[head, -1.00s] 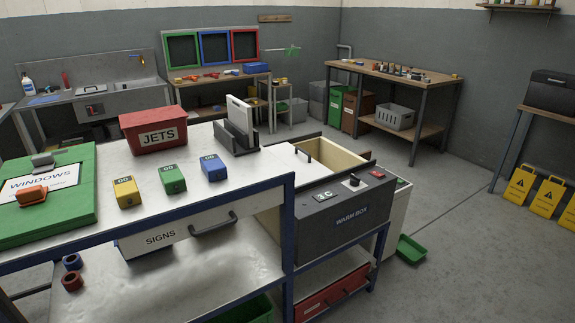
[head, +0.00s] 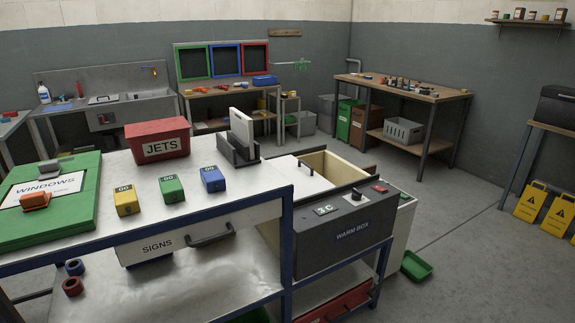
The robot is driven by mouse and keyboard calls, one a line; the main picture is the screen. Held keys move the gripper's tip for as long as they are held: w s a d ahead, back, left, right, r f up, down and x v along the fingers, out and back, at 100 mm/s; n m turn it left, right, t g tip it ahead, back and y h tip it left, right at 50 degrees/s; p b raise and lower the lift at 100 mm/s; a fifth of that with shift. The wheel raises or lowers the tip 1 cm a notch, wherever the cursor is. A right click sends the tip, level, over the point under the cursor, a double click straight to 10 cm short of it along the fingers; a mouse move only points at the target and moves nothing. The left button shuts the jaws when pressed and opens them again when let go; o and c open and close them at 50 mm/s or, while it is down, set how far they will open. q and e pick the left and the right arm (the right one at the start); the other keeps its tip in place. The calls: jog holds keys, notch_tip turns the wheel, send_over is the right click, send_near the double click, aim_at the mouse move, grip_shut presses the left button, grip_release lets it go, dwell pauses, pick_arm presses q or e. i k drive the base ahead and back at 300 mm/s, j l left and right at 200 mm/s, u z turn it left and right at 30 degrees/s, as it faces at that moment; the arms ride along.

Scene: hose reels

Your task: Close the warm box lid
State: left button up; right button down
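The warm box (head: 345,238) is a dark grey box with a "WARM BOX" label, a black knob, a small display and a red switch on its front part. It sits at the right end of the blue-framed bench. Behind its front panel, a pale wood-lined opening (head: 338,165) shows on the right. A white panel with a dark handle, which looks like the lid (head: 285,172), lies to the left of the opening and leaves it uncovered. Neither of my grippers is in view.
The white bench top (head: 255,205) holds a red JETS bin (head: 157,139), yellow, green and blue blocks, a grey holder (head: 238,150) and a green WINDOWS board (head: 85,213). A green tray (head: 416,266) lies on the floor at right. Open floor extends beyond it.

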aim_at(307, 182)
jog(key=i+l+u, duration=0.1)
jog(key=u, duration=0.3)
jog(key=l+u, duration=0.2)
jog(key=u, duration=0.25)
jog(key=i+l+u, duration=0.1)
jog(key=u, duration=0.3)
jog(key=l+u, duration=0.15)
jog(key=l, duration=0.35)
jog(key=l+u, duration=0.15)
jog(key=l, duration=0.4)
jog(key=l+u, duration=0.15)
jog(key=l, duration=0.35)
jog(key=l+u, duration=0.15)
jog(key=l, duration=0.35)
jog(key=k+l+u, duration=0.15)
jog(key=l, duration=0.35)
jog(key=k+l+u, duration=0.15)
jog(key=l, duration=0.35)
